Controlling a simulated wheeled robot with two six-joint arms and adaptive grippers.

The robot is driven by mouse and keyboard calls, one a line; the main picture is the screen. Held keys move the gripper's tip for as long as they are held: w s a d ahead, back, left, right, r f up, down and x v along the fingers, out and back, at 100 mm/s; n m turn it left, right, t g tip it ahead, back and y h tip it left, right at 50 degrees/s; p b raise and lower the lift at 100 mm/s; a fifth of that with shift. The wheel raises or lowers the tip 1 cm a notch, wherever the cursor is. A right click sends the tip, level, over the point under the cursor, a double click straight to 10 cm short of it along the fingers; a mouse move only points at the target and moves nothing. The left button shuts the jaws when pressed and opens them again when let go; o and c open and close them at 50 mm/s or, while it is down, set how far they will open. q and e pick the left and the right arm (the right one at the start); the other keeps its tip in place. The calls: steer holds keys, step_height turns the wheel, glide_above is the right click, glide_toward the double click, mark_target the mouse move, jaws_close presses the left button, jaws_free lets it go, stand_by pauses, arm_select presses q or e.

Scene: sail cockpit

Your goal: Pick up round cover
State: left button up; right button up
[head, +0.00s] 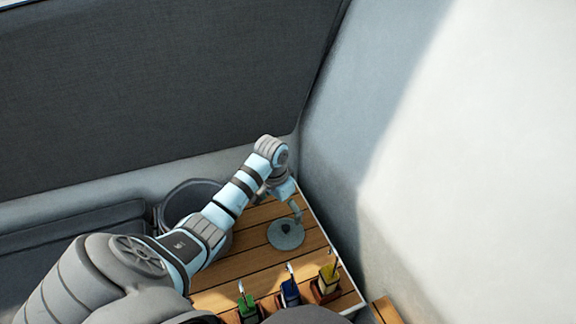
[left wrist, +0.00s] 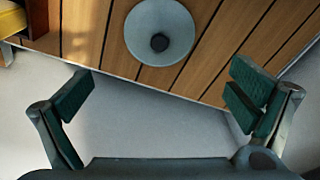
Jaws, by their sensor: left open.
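The round cover (head: 286,235) is a grey-green disc with a dark knob in its middle. It lies flat on the slatted wooden table (head: 255,262). In the left wrist view the round cover (left wrist: 160,32) is at the top middle, beyond the fingertips. My left gripper (head: 297,207) is just above and behind the cover in the head view. In the left wrist view my left gripper (left wrist: 160,95) is wide open and empty, with its fingers apart from the cover. My right gripper is not in view.
Small holders with a green (head: 248,305), a blue (head: 289,291) and a yellow item (head: 328,277) line the table's front edge. A grey round bin (head: 180,205) is at the left, partly behind my arm. A pale wall (head: 345,150) rises close on the right.

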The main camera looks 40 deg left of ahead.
mark_target(286, 228)
arm_select(q)
steer(key=f+b, duration=0.2)
steer(key=f, duration=0.2)
steer(key=w+f+b, duration=0.1)
steer(key=f+b, duration=0.1)
steer(key=f, duration=0.1)
steer(key=f+b, duration=0.2)
steer(key=f, duration=0.2)
steer(key=shift+w+d+f, duration=0.1)
steer(key=shift+w+f, duration=0.15)
steer(key=shift+f, duration=0.1)
steer(key=shift+c, duration=0.6)
steer(key=c, duration=1.3)
steer(key=shift+s+d+r, duration=0.1)
steer(key=c, duration=1)
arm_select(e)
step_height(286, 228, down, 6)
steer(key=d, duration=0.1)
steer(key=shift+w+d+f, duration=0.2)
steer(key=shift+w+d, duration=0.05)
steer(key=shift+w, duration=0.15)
arm_select(q)
steer(key=shift+o, duration=0.2)
